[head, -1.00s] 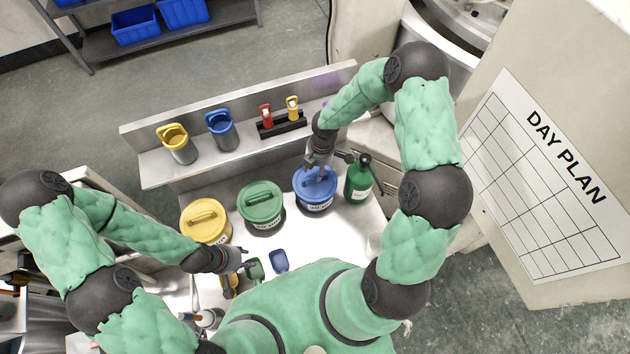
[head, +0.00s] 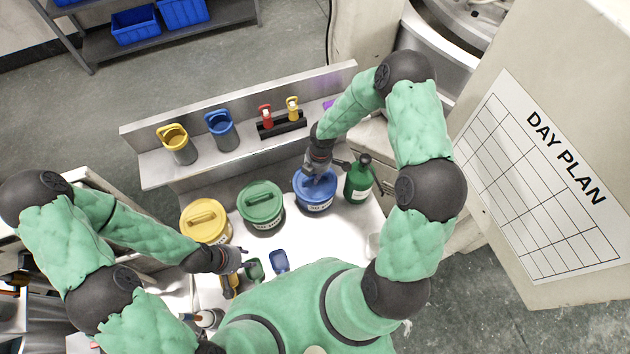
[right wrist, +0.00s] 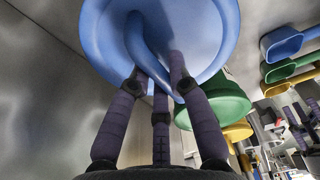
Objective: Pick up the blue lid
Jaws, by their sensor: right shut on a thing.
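The blue lid (head: 327,189) is on the blue-labelled tub (head: 318,206), at the right end of the row on the white table. My right gripper (head: 317,176) is over it from above, shut on its handle. In the right wrist view the fingers (right wrist: 160,85) close around the curved blue handle (right wrist: 148,55), and the lid (right wrist: 95,35) fills the top. I cannot tell whether any gap shows between lid and tub. My left gripper (head: 238,262) is low over the front left of the table, near the scoops; its opening is unclear.
A green-lidded tub (head: 260,200) and a yellow-lidded tub (head: 205,220) stand to the left. A green pump bottle (head: 358,180) stands close on the right. Blue (head: 279,261) and green (head: 256,270) scoops lie in front. A metal shelf (head: 240,140) runs behind.

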